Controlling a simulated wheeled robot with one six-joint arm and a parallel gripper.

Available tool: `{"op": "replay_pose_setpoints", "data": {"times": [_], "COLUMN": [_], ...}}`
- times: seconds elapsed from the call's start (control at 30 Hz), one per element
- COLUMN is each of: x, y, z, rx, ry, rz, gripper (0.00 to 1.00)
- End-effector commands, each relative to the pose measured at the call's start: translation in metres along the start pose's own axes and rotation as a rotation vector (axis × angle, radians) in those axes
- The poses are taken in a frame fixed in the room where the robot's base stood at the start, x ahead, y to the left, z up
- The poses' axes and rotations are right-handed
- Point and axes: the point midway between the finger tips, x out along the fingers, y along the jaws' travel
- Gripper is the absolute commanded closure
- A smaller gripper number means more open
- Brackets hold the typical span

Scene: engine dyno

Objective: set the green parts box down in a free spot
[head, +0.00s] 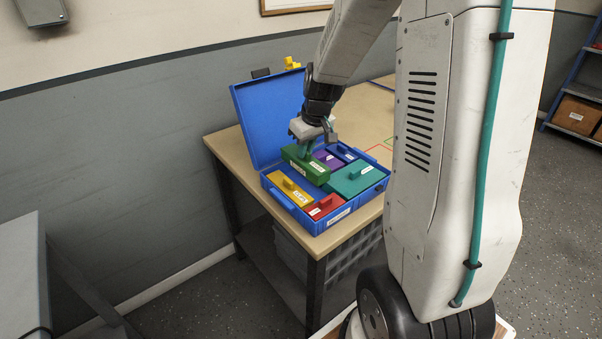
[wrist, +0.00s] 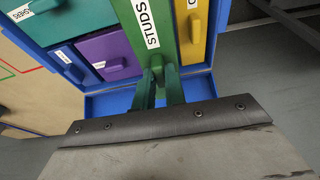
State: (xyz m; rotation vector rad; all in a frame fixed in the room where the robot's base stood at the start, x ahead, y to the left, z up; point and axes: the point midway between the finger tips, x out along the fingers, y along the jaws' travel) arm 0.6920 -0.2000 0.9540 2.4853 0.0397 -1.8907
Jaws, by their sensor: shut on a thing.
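The green parts box (head: 317,170) is labelled STUDS in the wrist view (wrist: 148,25). My gripper (head: 304,150) is shut on its top handle, with the fingers (wrist: 158,82) either side of it. The box is at the back-left part of the open blue case (head: 338,217) and seems higher than its neighbours; whether it touches the case is unclear. A yellow box (head: 283,186), a red box (head: 326,206), a teal box (head: 358,178), a purple box (head: 321,156) and a blue box (head: 346,152) sit in the case.
The case's raised lid (head: 262,115) stands behind it on the left. The tan table (head: 365,115) has bare top behind and right of the case, with red and green outlines (head: 380,148). A yellow object (head: 291,63) is behind the lid.

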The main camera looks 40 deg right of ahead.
Motion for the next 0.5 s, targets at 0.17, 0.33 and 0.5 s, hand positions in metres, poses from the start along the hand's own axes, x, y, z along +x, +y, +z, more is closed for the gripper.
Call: {"op": "replay_pose_setpoints", "data": {"times": [0.17,0.33,0.5], "x": [0.026,0.039,0.062], "y": [0.000,-0.001,-0.002], "z": [0.007,0.010,0.017], "rx": [0.001,-0.001,-0.001], "ry": [-0.001,-0.001,-0.002], "rz": [-0.001,-0.001,-0.002], "gripper": [1.00,1.00,1.00]}}
